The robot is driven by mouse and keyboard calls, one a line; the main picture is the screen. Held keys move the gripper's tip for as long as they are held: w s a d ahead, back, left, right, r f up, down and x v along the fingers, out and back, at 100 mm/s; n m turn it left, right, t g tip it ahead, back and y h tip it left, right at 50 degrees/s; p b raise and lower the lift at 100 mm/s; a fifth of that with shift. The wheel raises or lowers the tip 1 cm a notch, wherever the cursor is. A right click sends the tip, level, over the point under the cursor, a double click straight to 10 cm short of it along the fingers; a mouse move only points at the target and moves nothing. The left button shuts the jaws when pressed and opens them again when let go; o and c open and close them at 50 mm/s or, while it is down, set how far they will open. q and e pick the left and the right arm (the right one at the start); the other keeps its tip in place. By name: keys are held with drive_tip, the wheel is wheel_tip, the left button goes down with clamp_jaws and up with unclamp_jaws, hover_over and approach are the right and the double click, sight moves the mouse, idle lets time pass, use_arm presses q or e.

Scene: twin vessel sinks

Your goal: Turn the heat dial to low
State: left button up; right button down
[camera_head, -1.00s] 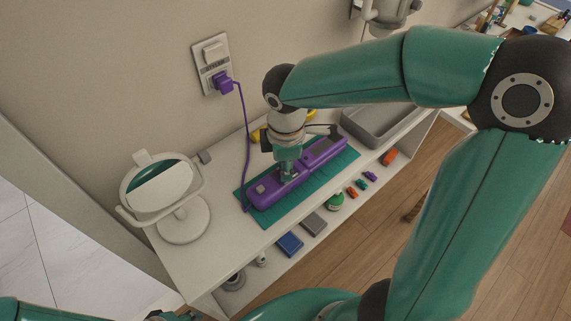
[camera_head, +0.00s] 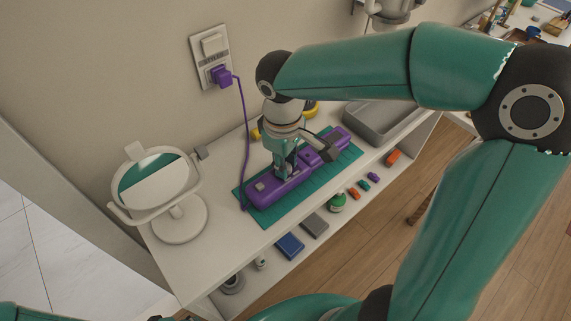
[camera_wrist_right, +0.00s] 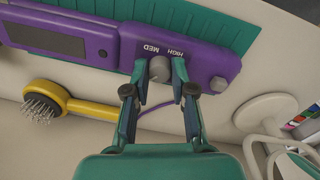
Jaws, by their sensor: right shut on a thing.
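A long purple device (camera_head: 265,195) lies on a teal mat (camera_head: 302,205) on the white counter. In the right wrist view its grey round dial (camera_wrist_right: 160,69) sits on the purple body (camera_wrist_right: 110,38), with MED and HIGH printed beside it; no LOW label is readable. My right gripper (camera_wrist_right: 160,76) has one finger on each side of the dial and is shut on it. In the head view my right gripper (camera_head: 287,172) points down at the device and hides the dial.
A round mirror (camera_head: 180,224) stands left of the device. A purple cord runs from the wall outlet (camera_head: 211,52). A yellow brush (camera_wrist_right: 80,106) lies behind the device. A grey basin (camera_head: 375,132) is at the right. Small items lie on the shelf below.

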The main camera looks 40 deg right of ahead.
drive_tip(key=m+b, duration=0.1)
drive_tip(key=m, duration=0.4)
drive_tip(key=shift+m, duration=0.4)
idle(0.3)
drive_tip(key=c, duration=1)
unclamp_jaws()
drive_tip(key=shift+o, duration=0.2)
wheel_tip(320, 180, up, 12)
drive_tip(key=shift+w+a, duration=0.15)
drive_tip(key=shift+a, duration=0.2)
drive_tip(key=shift+f, duration=0.1)
